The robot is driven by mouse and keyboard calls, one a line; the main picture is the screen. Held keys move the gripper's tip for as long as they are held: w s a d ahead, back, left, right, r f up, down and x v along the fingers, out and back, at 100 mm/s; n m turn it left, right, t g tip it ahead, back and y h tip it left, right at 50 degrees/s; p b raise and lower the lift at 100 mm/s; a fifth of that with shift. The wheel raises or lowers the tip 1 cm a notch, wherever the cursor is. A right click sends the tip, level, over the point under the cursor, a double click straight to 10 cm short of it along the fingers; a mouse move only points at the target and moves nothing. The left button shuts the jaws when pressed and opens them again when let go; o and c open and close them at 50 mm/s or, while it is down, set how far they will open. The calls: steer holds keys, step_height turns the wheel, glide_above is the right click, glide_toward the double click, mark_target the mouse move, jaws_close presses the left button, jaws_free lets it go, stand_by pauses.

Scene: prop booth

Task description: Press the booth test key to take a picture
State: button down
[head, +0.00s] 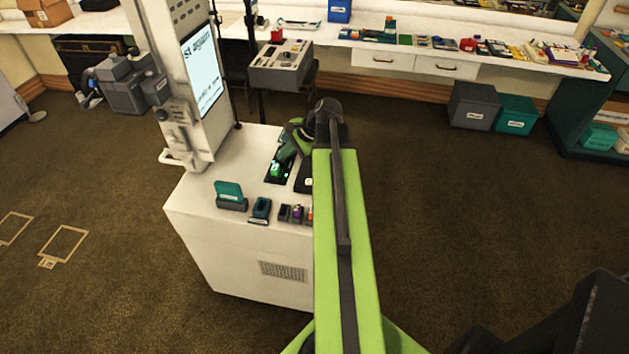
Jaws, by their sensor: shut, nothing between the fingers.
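A white booth console (215,260) stands in front of me, with a tall column and lit screen (203,72) at its back left. The screen shows text that seems to end in "st again". On the console top is a small dark panel (270,179) with a bright green lit spot, which looks like the test key (276,170). My gripper (280,163) is shut and empty, its tip angled down at this panel. It appears at or just over the green spot; I cannot tell if they touch. My arm hides the console's right side.
A grey control box (281,66) stands behind. A cluttered counter (390,60) runs along the back.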

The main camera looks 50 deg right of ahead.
steer(key=s+d+m+t+h+b, duration=0.1)
steer(key=s+d+m, duration=0.3)
steer(key=d, duration=0.7)
steer(key=shift+s+m+t, duration=0.4)
steer(key=shift+m+t, duration=0.2)
steer(key=shift+t, duration=0.2)
step_height(320, 180, down, 9)
steer(key=b, duration=0.9)
steer(key=shift+r, duration=0.15)
steer(key=shift+f+b, duration=0.45)
steer(key=shift+b, duration=0.1)
